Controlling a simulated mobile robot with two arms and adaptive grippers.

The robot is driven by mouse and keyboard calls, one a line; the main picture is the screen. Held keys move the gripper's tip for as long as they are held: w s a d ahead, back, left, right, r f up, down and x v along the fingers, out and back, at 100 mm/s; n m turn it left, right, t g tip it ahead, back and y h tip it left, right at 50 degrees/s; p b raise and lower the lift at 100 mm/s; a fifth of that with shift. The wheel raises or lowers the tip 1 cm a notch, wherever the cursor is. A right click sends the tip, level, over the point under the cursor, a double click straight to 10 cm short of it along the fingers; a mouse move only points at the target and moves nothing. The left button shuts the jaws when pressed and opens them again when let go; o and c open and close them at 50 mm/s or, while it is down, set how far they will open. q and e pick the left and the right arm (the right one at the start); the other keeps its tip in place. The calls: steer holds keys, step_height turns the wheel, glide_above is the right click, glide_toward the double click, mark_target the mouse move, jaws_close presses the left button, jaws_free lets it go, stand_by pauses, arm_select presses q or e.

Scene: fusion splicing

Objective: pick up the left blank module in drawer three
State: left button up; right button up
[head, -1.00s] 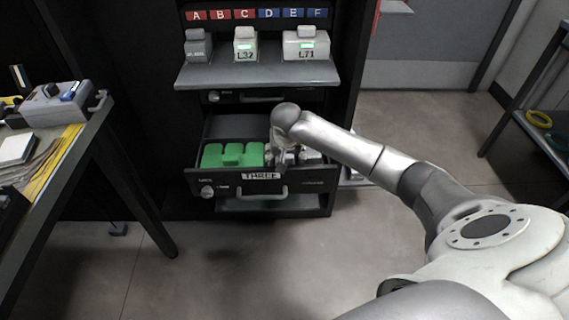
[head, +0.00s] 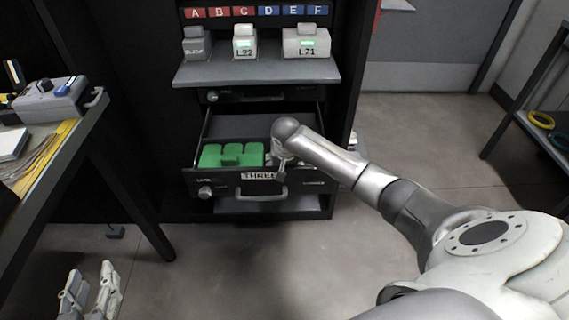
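Drawer three (head: 230,187) is pulled open in the head view, with its label on the front. Green block-shaped modules (head: 231,155) sit in its left part. The drawer's right part is largely hidden by my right arm, and I cannot make out a blank module there. My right gripper (head: 283,168) points down at the drawer's front edge, right of the green modules. Its fingers are small and partly covered, so I cannot tell whether it is open or holds anything. My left gripper (head: 90,293) is at the bottom left, fingers apart and empty, above the floor.
A shelf (head: 258,73) above the drawer carries a grey module (head: 197,46) and modules marked L32 (head: 244,45) and L71 (head: 305,45). A table (head: 95,120) with a grey device (head: 50,100) stands left. A rack with rings (head: 540,119) stands right. The floor between is clear.

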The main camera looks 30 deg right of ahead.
steer(key=shift+f, duration=0.1)
steer(key=shift+c, duration=0.5)
steer(key=c, duration=0.7)
steer(key=shift+c, duration=0.2)
